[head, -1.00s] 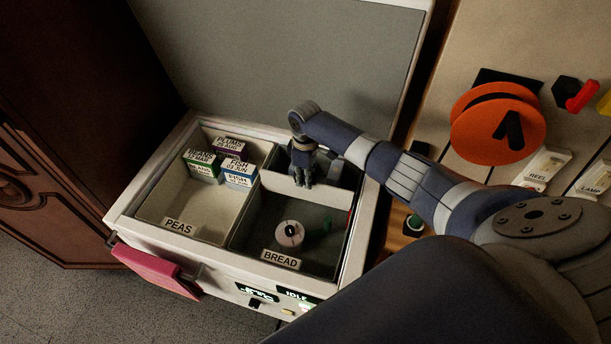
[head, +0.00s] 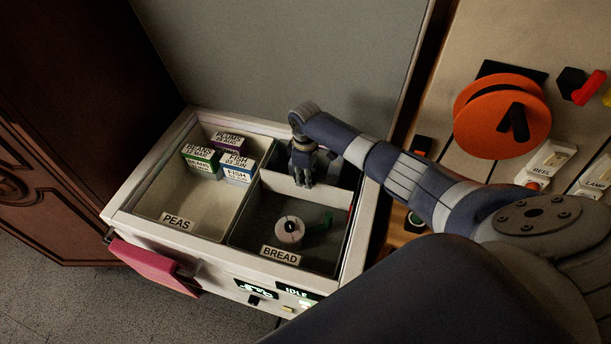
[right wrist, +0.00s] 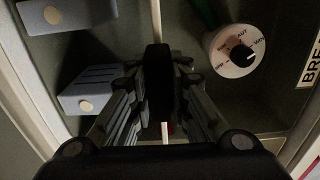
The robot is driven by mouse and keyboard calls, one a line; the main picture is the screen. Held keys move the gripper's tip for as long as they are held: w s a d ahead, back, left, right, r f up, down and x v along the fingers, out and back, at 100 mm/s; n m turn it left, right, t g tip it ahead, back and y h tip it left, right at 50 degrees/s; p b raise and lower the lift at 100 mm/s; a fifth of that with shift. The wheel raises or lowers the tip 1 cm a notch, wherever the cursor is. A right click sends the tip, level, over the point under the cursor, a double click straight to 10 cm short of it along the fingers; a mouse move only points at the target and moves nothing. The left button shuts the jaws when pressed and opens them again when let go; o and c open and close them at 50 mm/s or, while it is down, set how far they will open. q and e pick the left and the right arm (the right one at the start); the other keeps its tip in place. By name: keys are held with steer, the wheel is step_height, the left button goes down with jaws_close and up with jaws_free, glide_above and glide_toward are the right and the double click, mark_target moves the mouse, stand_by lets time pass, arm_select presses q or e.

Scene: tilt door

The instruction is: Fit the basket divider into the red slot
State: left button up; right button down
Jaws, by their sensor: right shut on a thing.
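The divider (head: 330,192) is a pale upright panel standing across the right basket, labelled BREAD (head: 281,256). My right gripper (head: 303,183) comes down from above and is shut on its upper part. In the right wrist view the gripper (right wrist: 158,110) hides most of the divider, and its thin pale edge (right wrist: 156,22) shows beyond the fingers. A small red mark (head: 350,212) shows at the basket's right wall, close to the divider's right end. I cannot tell whether the divider sits in a slot. My left gripper is not in view.
The left basket, labelled PEAS (head: 177,221), holds several labelled boxes (head: 203,157). A round white dial (head: 289,230) lies in the front of the BREAD basket, with a green piece beside it. The raised lid (head: 290,55) stands behind. A panel with an orange wheel (head: 480,115) is at right.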

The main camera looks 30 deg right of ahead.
mark_target(305, 189)
steer(key=shift+f+b, duration=2.65)
steer(key=shift+f, duration=0.95)
steer(key=c, duration=1.4)
jaws_free()
steer(key=shift+r, duration=0.1)
steer(key=shift+r, duration=0.1)
step_height(305, 189, up, 12)
steer(key=shift+f, duration=0.1)
